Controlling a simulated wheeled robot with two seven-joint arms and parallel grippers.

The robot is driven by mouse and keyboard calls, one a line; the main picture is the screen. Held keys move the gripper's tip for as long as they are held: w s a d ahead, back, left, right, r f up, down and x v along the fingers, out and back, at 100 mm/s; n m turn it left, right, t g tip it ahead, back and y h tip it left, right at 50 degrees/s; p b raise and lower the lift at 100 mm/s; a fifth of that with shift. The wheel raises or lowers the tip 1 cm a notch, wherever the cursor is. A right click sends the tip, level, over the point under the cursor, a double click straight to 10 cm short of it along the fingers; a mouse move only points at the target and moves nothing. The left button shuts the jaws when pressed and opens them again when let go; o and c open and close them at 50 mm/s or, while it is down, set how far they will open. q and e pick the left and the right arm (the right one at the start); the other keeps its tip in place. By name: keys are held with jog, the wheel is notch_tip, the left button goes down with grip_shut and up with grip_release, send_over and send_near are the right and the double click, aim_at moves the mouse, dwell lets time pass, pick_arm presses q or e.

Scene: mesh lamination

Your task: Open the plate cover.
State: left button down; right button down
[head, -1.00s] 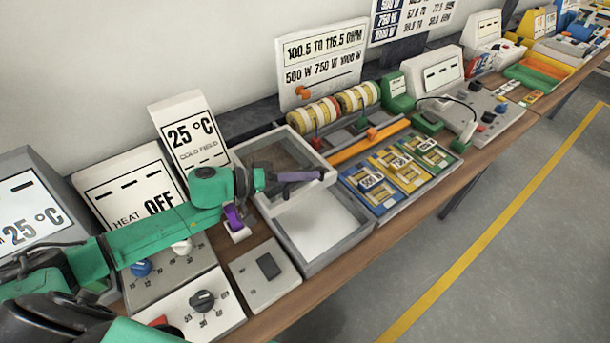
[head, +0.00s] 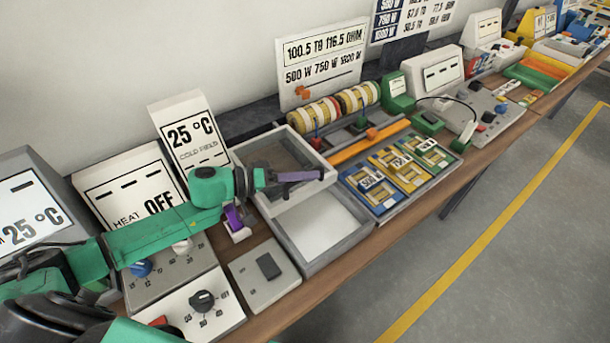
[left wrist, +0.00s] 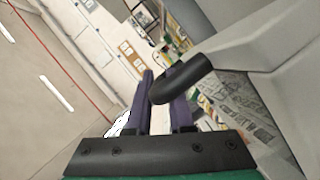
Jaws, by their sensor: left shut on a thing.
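The plate cover (head: 305,201) is a pale grey frame with a dark window. It stands raised over the back part of a grey open-topped box (head: 352,249), whose white plate (head: 318,226) shows below its front edge. My left gripper (head: 318,175) has purple fingers at the cover's front right part. In the left wrist view the fingers (left wrist: 158,92) are shut on a black curved handle (left wrist: 190,80) joined to a grey body. The exact grip on the handle is partly hidden. My right gripper is not in view.
A small switch box (head: 265,273) and a dial box (head: 202,303) stand at the front left. A tray of colored resistor cards (head: 400,168) lies close on the right. A 25 °C sign (head: 190,135) stands behind.

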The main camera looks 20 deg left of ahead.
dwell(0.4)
pick_arm(q)
jog(key=shift+w+a+r+p, duration=0.2)
jog(key=shift+w+a+p, duration=0.5)
jog(key=shift+a, duration=0.1)
jog(key=shift+w+a+f, duration=0.2)
jog(key=shift+w+a, duration=0.05)
jog(key=c, duration=0.8)
grip_release()
jog(key=shift+s, duration=0.1)
